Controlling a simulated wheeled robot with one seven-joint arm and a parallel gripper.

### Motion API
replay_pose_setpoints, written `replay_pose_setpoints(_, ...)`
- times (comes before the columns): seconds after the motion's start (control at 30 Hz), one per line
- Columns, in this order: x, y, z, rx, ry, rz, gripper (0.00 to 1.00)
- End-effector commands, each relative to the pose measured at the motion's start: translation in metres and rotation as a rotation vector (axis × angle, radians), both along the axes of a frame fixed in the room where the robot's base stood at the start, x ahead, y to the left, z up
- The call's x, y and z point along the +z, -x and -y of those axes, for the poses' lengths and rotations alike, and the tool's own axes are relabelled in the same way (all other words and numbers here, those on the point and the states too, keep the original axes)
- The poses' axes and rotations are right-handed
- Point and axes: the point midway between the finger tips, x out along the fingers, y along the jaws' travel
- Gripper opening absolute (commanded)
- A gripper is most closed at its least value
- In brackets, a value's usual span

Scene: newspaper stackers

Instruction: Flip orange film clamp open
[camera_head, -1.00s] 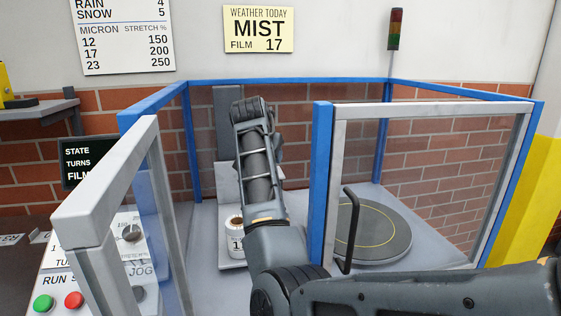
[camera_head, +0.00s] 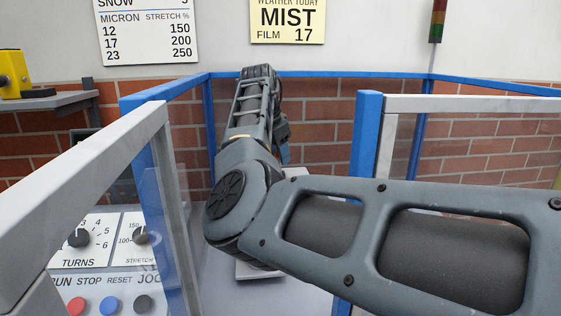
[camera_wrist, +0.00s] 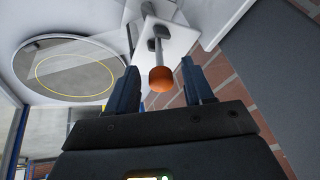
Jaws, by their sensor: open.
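In the wrist view, an orange knob (camera_wrist: 161,79) on the end of a grey rod (camera_wrist: 159,45) shows just beyond and between the fingertips of my gripper (camera_wrist: 157,82). The two dark fingers stand apart, one on each side of the knob, and I see no contact. The rod leads up to a pale plate (camera_wrist: 177,37). In the head view, my arm reaches into the blue-framed enclosure and hides the knob and my gripper.
The round turntable (camera_wrist: 75,68) with a yellow ring lies at the left in the wrist view. A blue post (camera_head: 367,135) and clear-panelled gates stand close to my arm. The control panel (camera_head: 105,258) with dials and buttons is at the lower left.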

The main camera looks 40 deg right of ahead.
Motion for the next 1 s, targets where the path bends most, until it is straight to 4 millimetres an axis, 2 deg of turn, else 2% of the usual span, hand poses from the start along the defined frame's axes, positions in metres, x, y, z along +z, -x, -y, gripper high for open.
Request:
replay_pose_setpoints(0.1,-0.017,-0.002,0.007,0.0,-0.001,-0.002,0.52)
replay_pose_setpoints(0.3,-0.034,-0.005,0.015,0.001,0.0,0.0,0.52)
replay_pose_setpoints(0.63,-0.037,-0.006,0.016,0.0,0.001,0.001,0.52)
replay_pose_setpoints(1.0,-0.037,-0.006,0.016,0.0,0.001,0.001,0.16)
